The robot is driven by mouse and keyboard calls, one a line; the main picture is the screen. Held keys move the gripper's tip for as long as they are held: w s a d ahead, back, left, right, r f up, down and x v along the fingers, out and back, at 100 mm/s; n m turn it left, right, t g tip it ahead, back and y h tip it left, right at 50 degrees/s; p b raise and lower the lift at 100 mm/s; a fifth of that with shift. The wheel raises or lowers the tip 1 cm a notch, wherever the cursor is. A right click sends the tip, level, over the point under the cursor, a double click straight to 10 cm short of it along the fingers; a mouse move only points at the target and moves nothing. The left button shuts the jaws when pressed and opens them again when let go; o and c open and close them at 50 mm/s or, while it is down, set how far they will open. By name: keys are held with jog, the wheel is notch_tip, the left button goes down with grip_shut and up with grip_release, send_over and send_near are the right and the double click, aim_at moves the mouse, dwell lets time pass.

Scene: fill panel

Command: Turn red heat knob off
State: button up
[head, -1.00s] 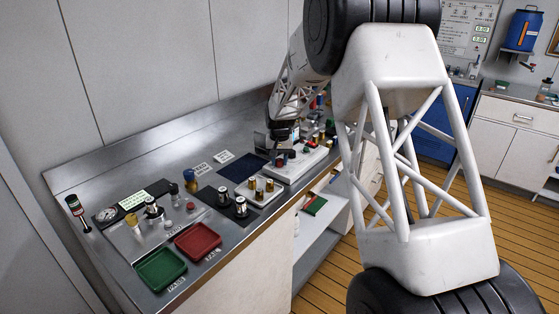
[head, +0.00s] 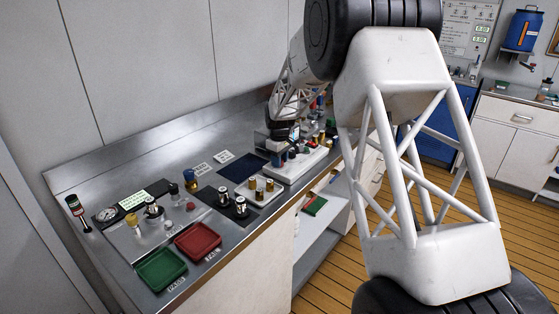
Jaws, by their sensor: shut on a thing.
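A white box-shaped device (head: 309,161) stands on the steel bench at the middle of the head view, with small coloured parts along its top. My gripper (head: 281,157) points down over the left end of this device. Its fingers are small and dark in this view and are shut at a knob there. The red heat knob is mostly hidden by the fingers, and its turn position cannot be read.
A small tray with brass pieces (head: 248,190) lies left of the device. Green (head: 161,289) and red (head: 218,248) trays, metal cylinders and a round gauge (head: 106,215) stand on the near bench. A dark blue mat (head: 242,167) lies behind. My arm hides much of the right side.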

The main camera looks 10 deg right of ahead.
jog(key=n, duration=0.4)
jog(key=shift+n, duration=0.3)
dwell(0.3)
jog(key=o, duration=0.9)
jog(key=shift+o, duration=0.2)
jog(key=shift+r, duration=3.9)
